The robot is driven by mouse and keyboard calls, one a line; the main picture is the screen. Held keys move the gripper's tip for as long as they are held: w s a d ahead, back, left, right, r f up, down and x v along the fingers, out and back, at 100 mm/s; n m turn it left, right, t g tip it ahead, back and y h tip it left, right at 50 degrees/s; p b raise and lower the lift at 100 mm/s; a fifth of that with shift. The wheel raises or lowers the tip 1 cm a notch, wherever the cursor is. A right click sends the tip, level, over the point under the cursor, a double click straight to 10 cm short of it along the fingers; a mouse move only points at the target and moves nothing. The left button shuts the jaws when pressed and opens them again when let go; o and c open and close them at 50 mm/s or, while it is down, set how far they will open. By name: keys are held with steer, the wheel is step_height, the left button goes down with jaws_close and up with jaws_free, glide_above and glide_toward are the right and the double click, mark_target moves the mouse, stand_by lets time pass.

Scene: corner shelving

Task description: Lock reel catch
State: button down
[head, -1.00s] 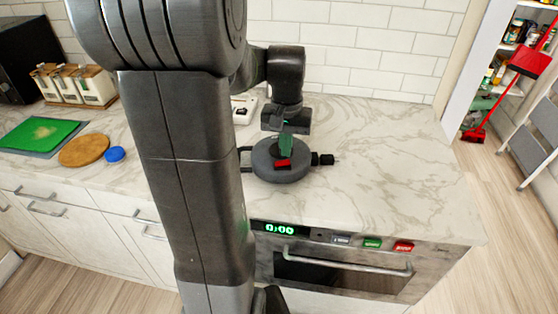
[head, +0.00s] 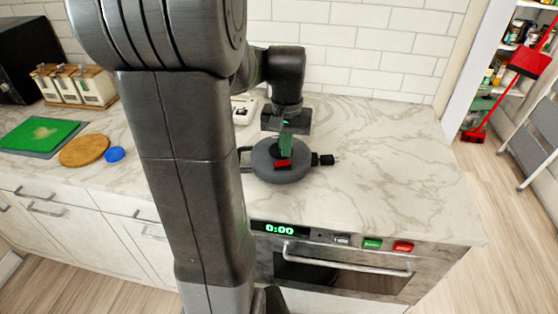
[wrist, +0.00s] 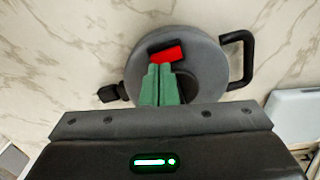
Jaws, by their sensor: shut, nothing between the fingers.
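A round grey reel (head: 278,166) lies on the marble counter, with a dark handle loop (wrist: 240,58) on one side and a black plug (head: 327,160) on the other. On its top is a red catch (head: 283,163), which also shows in the wrist view (wrist: 167,53) within a black surround. My gripper (head: 285,153) has green fingers that are shut with nothing between them. In the wrist view the fingertips (wrist: 160,70) are right beside the red catch, over the reel. I cannot tell whether they touch it.
A white device (head: 243,108) stands behind the reel, near the wall. An oven (head: 340,270) with a clock and coloured buttons is below the counter edge. A green board (head: 40,134) and a blue lid (head: 115,154) lie at left. The counter right of the plug is clear.

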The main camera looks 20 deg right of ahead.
steer(key=shift+f+b, duration=0.8)
steer(key=shift+f, duration=0.45)
stand_by(1.0)
step_height(320, 180, up, 7)
steer(key=p, duration=0.6)
steer(key=shift+r, duration=0.1)
steer(key=shift+f, duration=0.25)
